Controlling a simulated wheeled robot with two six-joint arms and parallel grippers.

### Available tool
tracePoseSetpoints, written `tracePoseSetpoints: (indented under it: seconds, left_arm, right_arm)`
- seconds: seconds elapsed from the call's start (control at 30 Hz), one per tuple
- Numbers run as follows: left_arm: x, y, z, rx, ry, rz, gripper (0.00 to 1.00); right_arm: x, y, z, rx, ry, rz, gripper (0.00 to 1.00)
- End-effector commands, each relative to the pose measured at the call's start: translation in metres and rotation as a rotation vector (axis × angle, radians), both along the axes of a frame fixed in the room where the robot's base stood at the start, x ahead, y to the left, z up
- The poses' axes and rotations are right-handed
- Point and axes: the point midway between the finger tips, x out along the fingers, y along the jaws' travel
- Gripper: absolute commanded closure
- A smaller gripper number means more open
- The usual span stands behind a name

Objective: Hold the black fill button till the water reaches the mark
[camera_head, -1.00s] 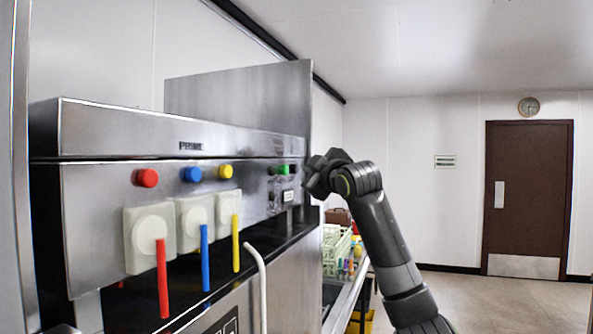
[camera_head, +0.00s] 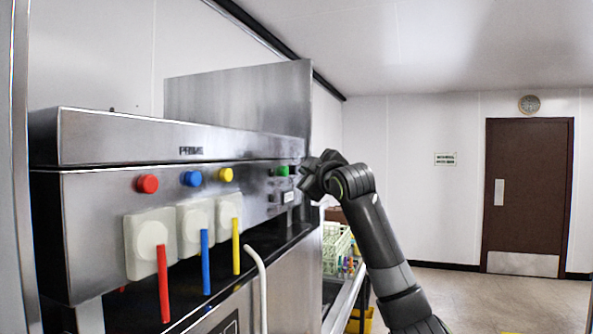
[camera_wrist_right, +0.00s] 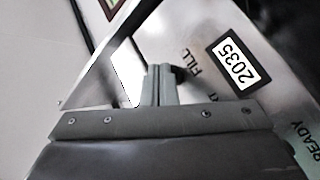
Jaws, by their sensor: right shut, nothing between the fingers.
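The black fill button shows in the right wrist view as a dark rounded shape (camera_wrist_right: 182,76) by the printed word FILL, partly behind my fingertips. My right gripper (camera_wrist_right: 160,84) is shut and empty, with its fingertips at the button; I cannot tell whether they press it. In the head view, my right gripper (camera_head: 311,178) is at the right end of the machine's steel panel (camera_head: 95,205), just right of a green button (camera_head: 282,170). The water and its mark are not visible. My left gripper is not in view.
Red (camera_head: 147,184), blue (camera_head: 191,177) and yellow (camera_head: 225,174) knobs line the panel above matching coloured levers. A light green rack (camera_head: 335,243) stands behind. The floor to the right is clear.

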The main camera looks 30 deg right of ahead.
Motion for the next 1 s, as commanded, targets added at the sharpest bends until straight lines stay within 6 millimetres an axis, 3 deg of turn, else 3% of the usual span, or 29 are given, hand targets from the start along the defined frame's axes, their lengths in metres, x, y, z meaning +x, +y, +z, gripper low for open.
tracePoseSetpoints:
  seconds: [1.0]
  left_arm:
    - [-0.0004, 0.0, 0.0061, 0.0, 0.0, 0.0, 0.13]
  right_arm:
    - [0.0058, 0.0051, 0.0, 0.001, 0.0, 0.001, 1.0]
